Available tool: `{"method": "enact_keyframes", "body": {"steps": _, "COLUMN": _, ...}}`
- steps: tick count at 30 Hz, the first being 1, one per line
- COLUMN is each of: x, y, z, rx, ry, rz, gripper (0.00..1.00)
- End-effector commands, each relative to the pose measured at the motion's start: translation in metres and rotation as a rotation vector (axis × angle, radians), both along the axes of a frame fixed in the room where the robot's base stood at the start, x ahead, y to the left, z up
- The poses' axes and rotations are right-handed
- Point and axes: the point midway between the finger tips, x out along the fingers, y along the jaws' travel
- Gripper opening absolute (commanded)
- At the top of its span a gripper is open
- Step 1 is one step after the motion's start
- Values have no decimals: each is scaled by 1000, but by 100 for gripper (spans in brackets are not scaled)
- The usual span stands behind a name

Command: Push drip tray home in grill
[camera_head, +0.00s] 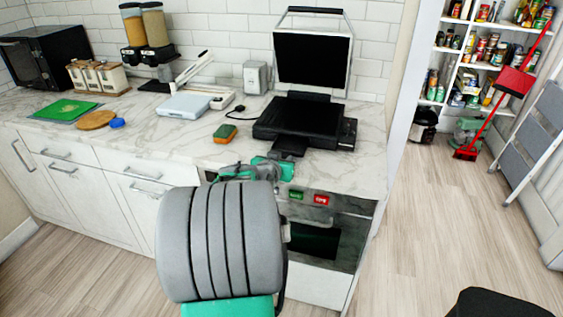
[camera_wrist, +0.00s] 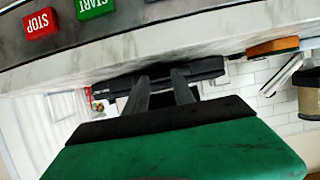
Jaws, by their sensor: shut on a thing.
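The black grill (camera_head: 300,120) stands on the marble counter with its lid raised upright. Its dark drip tray (camera_head: 288,147) shows as a tab sticking out at the grill's front edge. My gripper (camera_head: 283,158) is in front of the grill, at the counter's front edge, partly hidden by my arm. In the wrist view my two black fingers (camera_wrist: 158,82) reach to the dark front of the grill (camera_wrist: 205,68), with a small gap between them. They are shut on the tray's front; the exact contact is dark and hard to make out.
A green-and-orange sponge (camera_head: 225,133) lies left of the grill. A white scale-like device (camera_head: 185,106) and a toaster (camera_head: 255,77) stand farther back. Below the counter edge are a green START button (camera_head: 296,195) and a red STOP button (camera_head: 321,200).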

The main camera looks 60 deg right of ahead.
Motion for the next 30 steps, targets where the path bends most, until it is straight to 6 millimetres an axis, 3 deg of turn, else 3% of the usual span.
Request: {"method": "enact_keyframes", "body": {"steps": 30, "x": 4, "y": -26, "z": 0, "rx": -1, "ry": -1, "rz": 0, "gripper": 0}}
